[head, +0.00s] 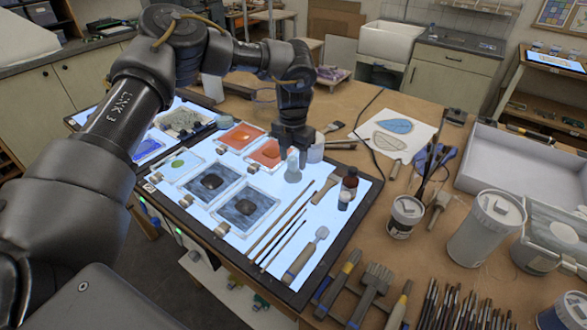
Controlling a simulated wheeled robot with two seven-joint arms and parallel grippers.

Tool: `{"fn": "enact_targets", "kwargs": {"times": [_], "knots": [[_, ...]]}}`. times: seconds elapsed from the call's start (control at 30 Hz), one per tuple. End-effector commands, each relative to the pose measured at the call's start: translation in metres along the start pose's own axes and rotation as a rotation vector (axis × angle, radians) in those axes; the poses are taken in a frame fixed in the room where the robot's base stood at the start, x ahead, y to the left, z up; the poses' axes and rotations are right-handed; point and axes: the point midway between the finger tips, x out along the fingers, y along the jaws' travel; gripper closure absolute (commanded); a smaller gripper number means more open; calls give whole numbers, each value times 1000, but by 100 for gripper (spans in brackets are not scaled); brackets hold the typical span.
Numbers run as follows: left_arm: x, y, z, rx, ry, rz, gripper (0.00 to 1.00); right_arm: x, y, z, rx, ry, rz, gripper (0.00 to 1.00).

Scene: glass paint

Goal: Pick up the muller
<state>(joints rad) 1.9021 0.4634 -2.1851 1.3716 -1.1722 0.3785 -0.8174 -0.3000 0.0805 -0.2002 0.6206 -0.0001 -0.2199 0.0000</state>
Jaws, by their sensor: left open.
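The muller (293,168) looks like a small pale glass piece with a rounded knob on top. It stands upright on the lit light table (330,178), by the right edge of the orange glass panel. My left gripper (292,146) points down right above and behind its knob, with open fingers. The fingertips are small and dark here, and I cannot tell whether they touch the knob or are just apart from it. My right gripper is out of view.
A white jar (316,150) and a brush (333,127) are close to the gripper's right. A brown bottle (349,184) stands to the right. Brushes (280,232) and framed glass panels (245,209) lie in front. Tubs (405,216) crowd the right.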

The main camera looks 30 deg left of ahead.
Motion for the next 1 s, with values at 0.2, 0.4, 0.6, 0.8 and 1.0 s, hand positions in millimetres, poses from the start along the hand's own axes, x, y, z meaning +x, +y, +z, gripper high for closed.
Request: {"fn": "enact_targets", "kwargs": {"times": [0.2,0.4,0.6,0.8,1.0], "knots": [[27,1,0,-1,3,1,53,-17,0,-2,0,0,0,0],[34,1,0,-1,0,1,53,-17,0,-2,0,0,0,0],[34,1,0,-1,1,1,64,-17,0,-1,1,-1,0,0],[34,1,0,-1,1,1,91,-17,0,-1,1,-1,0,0],[33,1,0,-1,0,1,100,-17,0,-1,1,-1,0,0]]}}
